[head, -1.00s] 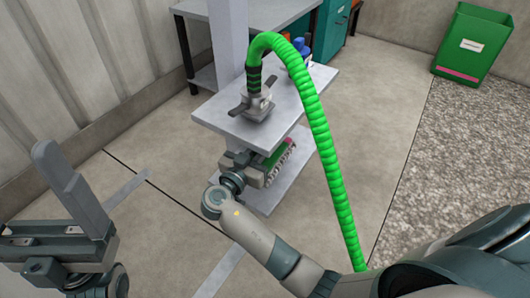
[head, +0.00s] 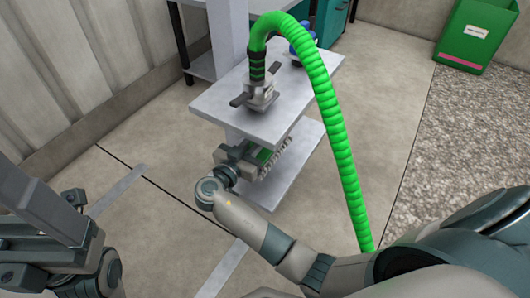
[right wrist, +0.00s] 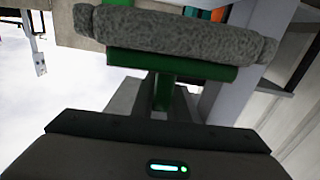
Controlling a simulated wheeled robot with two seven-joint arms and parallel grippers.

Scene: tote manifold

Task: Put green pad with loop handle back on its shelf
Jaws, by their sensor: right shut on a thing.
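My right gripper (head: 232,157) is shut on the green pad (head: 264,156), between the upper and lower shelves of the grey stand. In the right wrist view the pad (right wrist: 172,66) shows a green backing with a thick, rough grey layer along it. A green handle part (right wrist: 163,95) runs back from it towards my gripper. The upper shelf (head: 225,108) overhangs the pad and hides part of it. The lower shelf (head: 283,184) lies below; I cannot tell whether the pad touches it. My left gripper (head: 58,205) is at the left edge, away from the stand; its jaw opening is unclear.
A grey fitting (head: 258,97) with a thick green hose (head: 322,95) stands on the upper shelf. The hose arches down to the right near my right arm. Blue bottles (head: 300,42) stand behind it. A green bin (head: 474,35) is at the far right. The floor left of the stand is clear.

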